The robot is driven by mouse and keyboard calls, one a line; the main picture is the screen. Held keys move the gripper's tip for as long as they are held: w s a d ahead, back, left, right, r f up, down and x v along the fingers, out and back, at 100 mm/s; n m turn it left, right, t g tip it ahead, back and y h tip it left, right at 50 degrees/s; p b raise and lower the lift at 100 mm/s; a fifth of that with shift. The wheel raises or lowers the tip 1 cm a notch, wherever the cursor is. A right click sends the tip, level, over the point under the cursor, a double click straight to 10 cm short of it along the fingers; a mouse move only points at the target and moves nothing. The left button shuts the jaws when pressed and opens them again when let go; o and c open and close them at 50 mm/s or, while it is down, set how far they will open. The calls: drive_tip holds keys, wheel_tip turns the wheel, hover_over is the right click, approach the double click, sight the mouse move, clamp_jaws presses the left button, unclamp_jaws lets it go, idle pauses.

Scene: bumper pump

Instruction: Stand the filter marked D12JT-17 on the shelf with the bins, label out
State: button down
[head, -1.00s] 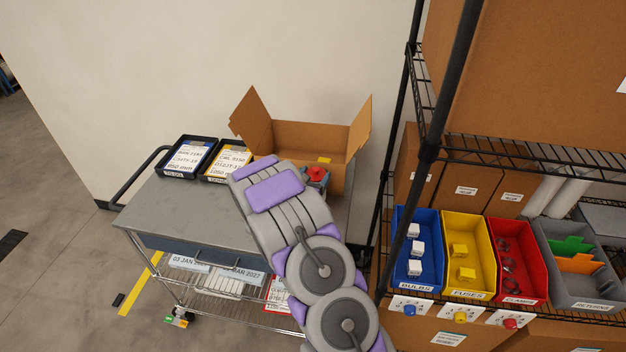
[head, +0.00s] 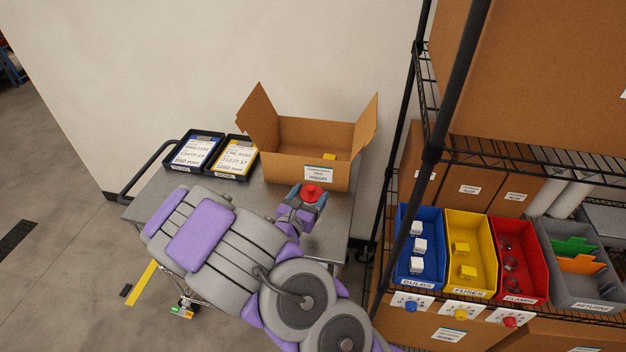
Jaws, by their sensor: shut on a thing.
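My gripper (head: 304,198) is above the right part of the grey cart top, in front of the open cardboard box. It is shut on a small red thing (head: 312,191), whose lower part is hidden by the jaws. Two black trays lie at the back left of the cart. The right tray (head: 248,145) holds a flat white and yellow labelled piece (head: 236,157) whose small print seems to include D12JT-17. The left tray (head: 209,137) holds a similar white and blue piece (head: 195,152). The shelf with the bins (head: 520,313) is at the right.
Blue (head: 404,265), yellow (head: 481,240), red (head: 531,262) and grey (head: 556,275) bins fill the shelf's visible front. The black rack post (head: 429,155) stands between cart and bins. The open box (head: 285,168) has a yellow item inside. Brown boxes stand behind the bins.

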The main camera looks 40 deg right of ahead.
drive_tip(key=shift+v, duration=1)
drive_tip(key=shift+s+a+r+p, duration=0.2)
drive_tip(key=shift+s+p, duration=0.1)
drive_tip(key=shift+p, duration=0.6)
drive_tip(key=shift+s+a+p, duration=0.25)
drive_tip(key=shift+a+p, duration=0.25)
drive_tip(key=shift+p, duration=0.35)
drive_tip(key=shift+s+a+f+p, duration=0.15)
drive_tip(key=shift+s+a+p, duration=0.15)
drive_tip(key=shift+p, duration=0.3)
drive_tip(key=w+a+r+n+t+y+b, duration=0.3)
drive_tip(key=w+a+r, duration=0.4)
drive_tip(key=a, duration=0.3)
drive_tip(key=w+a+r+n+t+y+b, duration=0.3)
drive_tip(key=w+a+r+n+t+y, duration=0.2)
drive_tip(key=w+a+r+y, duration=0.2)
drive_tip(key=w+a+r, duration=0.1)
drive_tip(key=a+r, duration=0.1)
drive_tip(key=a, duration=0.1)
drive_tip(key=shift+a+r+n, duration=0.2)
drive_tip(key=shift+a+n, duration=0.15)
drive_tip(key=shift+n, duration=0.05)
drive_tip(key=shift+w, duration=0.1)
